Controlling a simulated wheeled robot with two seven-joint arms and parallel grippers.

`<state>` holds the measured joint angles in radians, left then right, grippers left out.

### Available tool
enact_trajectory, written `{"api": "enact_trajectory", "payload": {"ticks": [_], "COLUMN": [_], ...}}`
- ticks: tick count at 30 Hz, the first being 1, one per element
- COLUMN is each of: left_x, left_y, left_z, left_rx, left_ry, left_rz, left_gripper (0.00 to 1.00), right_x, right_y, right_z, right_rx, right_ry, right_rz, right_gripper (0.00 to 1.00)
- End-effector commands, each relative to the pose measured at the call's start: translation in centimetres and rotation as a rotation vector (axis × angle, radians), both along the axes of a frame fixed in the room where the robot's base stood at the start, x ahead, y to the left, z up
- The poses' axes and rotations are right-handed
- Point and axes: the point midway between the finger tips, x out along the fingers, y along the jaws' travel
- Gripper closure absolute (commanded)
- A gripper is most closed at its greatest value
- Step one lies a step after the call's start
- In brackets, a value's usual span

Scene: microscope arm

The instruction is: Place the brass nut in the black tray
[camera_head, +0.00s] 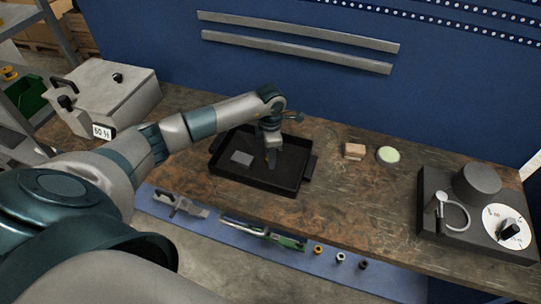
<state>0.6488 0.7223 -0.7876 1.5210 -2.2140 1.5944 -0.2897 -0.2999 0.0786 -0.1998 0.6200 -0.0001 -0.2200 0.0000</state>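The brass nut (318,250) is a small gold-coloured piece on the blue strip (385,283) along the front of the bench. The black tray (300,188) lies on the wooden bench, with a grey block (242,158) inside it. My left gripper (272,162) points down over the middle of the tray, to the right of the grey block and well apart from the brass nut. Its fingertips are dark and small against the tray, so I cannot tell whether they are open or shut. My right gripper is not in view.
A silver nut (340,257) and a dark nut (363,265) lie right of the brass nut. Metal tools (180,204) lie left of it. A wooden block (354,151), a pale green disc (388,155) and a dark dial device (470,210) stand to the right.

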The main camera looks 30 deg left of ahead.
Motion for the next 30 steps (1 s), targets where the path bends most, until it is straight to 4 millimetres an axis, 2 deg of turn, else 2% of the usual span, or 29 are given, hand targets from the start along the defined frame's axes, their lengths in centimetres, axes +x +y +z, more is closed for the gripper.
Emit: {"api": "enact_trajectory", "payload": {"ticks": [1,2,15,17,23,30], "left_x": [0.0,0.0,0.0,0.1,0.1,0.2], "left_y": [0.0,0.0,0.0,0.0,0.1,0.1], "left_z": [0.0,0.0,0.4,0.6,2.8,7.1], "left_rx": [0.0,0.0,0.0,0.0,0.001,0.001], "left_ry": [0.0,0.0,0.0,-0.003,-0.004,-0.006], "left_rz": [0.0,0.0,0.0,0.0,-0.002,-0.001], "left_gripper": [0.6,0.55,0.55,0.55,0.55,0.55], "right_x": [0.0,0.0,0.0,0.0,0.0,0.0], "right_y": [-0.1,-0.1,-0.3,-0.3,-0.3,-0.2], "right_z": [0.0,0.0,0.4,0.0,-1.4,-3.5], "right_rx": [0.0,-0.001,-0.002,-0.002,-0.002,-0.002], "right_ry": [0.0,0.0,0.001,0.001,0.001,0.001], "right_rz": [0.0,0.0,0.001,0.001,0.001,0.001], "right_gripper": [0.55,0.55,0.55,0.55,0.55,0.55]}}
